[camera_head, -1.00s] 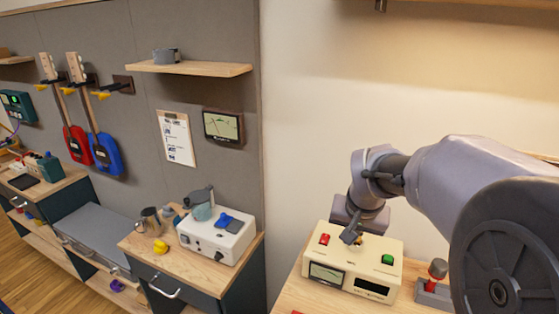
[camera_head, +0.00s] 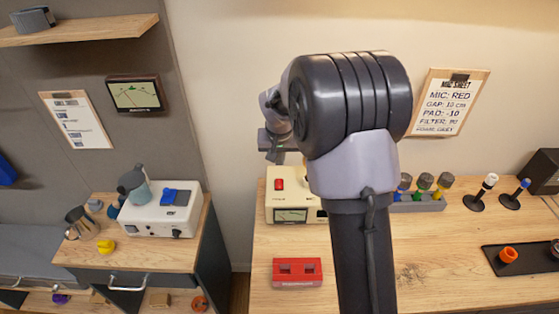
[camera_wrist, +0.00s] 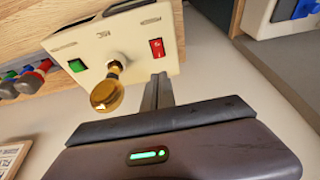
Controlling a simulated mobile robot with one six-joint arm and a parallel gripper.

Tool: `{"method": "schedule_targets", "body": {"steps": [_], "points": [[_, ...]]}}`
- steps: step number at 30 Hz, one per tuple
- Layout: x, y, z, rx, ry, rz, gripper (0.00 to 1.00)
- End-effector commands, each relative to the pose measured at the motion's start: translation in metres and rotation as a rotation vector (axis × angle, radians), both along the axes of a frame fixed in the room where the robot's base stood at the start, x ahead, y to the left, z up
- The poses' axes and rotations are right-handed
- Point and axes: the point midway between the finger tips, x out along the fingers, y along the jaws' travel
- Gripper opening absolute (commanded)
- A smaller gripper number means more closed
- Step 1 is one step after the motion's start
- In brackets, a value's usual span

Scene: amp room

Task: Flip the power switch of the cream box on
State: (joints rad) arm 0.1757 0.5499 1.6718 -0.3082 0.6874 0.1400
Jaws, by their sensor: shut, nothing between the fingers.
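The cream box (camera_head: 287,216) stands on the wooden bench, partly hidden by my arm in the head view. Its top carries a red rocker switch (camera_head: 279,184) near the left end, seen in the wrist view (camera_wrist: 157,47) with white marks. A brass knob on a stem (camera_wrist: 107,94) and a green button (camera_wrist: 77,65) also show on the box in the wrist view. My gripper (camera_wrist: 160,77) is shut and empty, its tips close to the red switch; I cannot tell if they touch.
A red box (camera_head: 297,272) sits in front of the cream box. A white box (camera_head: 160,210) is on the separate cabinet at left. Bare bench lies right of the red box.

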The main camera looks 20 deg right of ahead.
Motion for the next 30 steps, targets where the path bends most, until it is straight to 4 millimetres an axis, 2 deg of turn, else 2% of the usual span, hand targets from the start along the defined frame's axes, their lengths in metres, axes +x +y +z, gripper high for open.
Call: {"method": "schedule_targets", "body": {"steps": [1, 6, 13, 18, 30], "points": [[0.003, -0.001, -0.013, 0.000, 0.003, 0.000, 0.00], [0.014, -0.006, -0.048, 0.001, 0.002, -0.001, 0.00], [0.021, -0.009, -0.086, 0.001, 0.002, -0.001, 0.00], [0.023, -0.010, -0.096, 0.000, -0.001, 0.000, 0.00], [0.024, -0.010, -0.102, 0.000, -0.001, 0.000, 0.00]]}}
